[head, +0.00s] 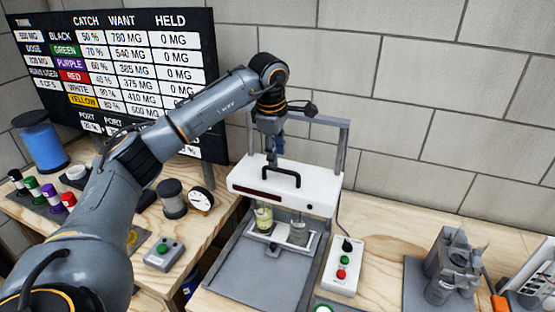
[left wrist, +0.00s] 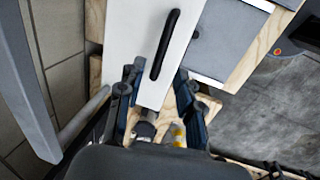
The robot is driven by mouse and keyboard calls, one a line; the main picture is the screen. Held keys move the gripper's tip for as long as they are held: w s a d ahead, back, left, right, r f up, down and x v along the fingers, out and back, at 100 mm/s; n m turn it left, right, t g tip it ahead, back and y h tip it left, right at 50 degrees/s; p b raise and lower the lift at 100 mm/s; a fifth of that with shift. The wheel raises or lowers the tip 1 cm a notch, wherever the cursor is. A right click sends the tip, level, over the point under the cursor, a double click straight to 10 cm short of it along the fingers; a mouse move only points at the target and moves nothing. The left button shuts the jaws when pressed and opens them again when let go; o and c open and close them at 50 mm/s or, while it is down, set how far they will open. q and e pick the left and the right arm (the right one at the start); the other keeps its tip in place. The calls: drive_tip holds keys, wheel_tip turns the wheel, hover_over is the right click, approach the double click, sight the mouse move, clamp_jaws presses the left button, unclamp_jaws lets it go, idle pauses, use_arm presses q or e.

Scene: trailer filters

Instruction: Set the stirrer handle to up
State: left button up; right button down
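The stirrer is a white head (head: 250,183) carried on a grey upright frame (head: 345,150). A black bar handle (head: 283,172) is fixed to the front of the head. The head sits above two glass jars, one with yellowish content (head: 263,217) and one greyish (head: 298,233). My left gripper (head: 274,153) points down just above and behind the handle. In the left wrist view its fingers (left wrist: 157,72) are spread and empty, and the handle (left wrist: 165,45) lies between and beyond their tips. I cannot tell whether they touch it. My right gripper is not in view.
A control box (head: 343,265) with green and red buttons stands right of the stirrer. A gauge (head: 201,199), a dark cylinder (head: 172,198) and a green-button box (head: 164,253) are at left. A grey fixture (head: 450,267) is at right.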

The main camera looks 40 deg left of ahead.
sight(278, 170)
use_arm(q)
drive_tip(key=shift+w+a+f+p, duration=0.1)
drive_tip(key=shift+w+f+p, duration=0.1)
drive_tip(key=shift+f, duration=0.9)
drive_tip(key=shift+w+f+p, duration=0.2)
drive_tip(key=shift+f, duration=0.85)
drive_tip(key=shift+c, duration=0.5)
clamp_jaws()
